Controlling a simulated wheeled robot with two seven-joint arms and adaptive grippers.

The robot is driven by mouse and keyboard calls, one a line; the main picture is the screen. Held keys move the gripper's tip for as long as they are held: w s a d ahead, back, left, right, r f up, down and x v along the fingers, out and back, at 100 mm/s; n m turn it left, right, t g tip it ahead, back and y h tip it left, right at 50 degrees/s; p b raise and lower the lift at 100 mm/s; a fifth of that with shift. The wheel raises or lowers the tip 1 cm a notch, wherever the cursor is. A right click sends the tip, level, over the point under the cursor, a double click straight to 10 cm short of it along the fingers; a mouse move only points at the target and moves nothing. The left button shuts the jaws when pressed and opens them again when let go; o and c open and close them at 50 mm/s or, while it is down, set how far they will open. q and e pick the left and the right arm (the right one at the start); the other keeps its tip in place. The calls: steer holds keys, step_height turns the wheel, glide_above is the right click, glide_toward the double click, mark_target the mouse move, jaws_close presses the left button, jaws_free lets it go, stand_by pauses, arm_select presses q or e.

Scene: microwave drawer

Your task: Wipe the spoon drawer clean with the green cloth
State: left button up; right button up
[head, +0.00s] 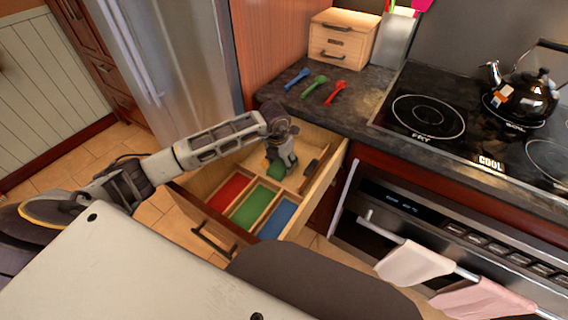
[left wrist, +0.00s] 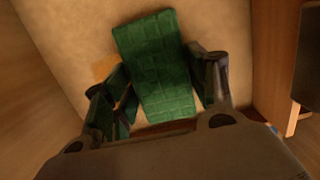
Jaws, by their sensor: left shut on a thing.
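The spoon drawer (head: 210,209) is pulled open below the counter, with red (head: 230,190), green (head: 254,206) and blue (head: 277,217) compartments toward its front. My left gripper (head: 279,166) reaches down into the rear part of the drawer. It is shut on the green cloth (head: 276,171). In the left wrist view the cloth (left wrist: 158,65) lies between the fingers, close to the pale drawer floor (left wrist: 75,30); I cannot tell whether it presses on it. An orange-yellow patch (left wrist: 103,68) shows on the floor beside the cloth, partly hidden by a finger. My right gripper is out of view.
Blue (head: 297,79), green (head: 314,86) and red (head: 335,92) spoons lie on the dark counter. A small wooden box (head: 343,38) stands behind them. A dark long object (head: 316,170) lies along the drawer's right side. The stove, kettle (head: 526,95) and oven towels (head: 408,263) are right.

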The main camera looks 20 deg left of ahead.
arm_select(q)
steer(key=shift+a+f, duration=0.1)
steer(key=shift+a, duration=0.1)
steer(key=shift+w+a, duration=0.1)
steer(key=shift+a, duration=0.95)
steer(key=shift+a, duration=0.15)
steer(key=shift+w+a, duration=0.15)
steer(key=shift+a, duration=0.75)
steer(key=shift+a, duration=0.15)
steer(key=shift+w+a+b, duration=0.2)
steer(key=shift+a+b, duration=0.15)
steer(key=shift+a, duration=0.6)
steer(key=shift+d, duration=0.15)
steer(key=shift+s+d, duration=0.1)
steer(key=shift+d, duration=0.55)
steer(key=shift+s+d, duration=0.15)
steer(key=shift+d, duration=0.2)
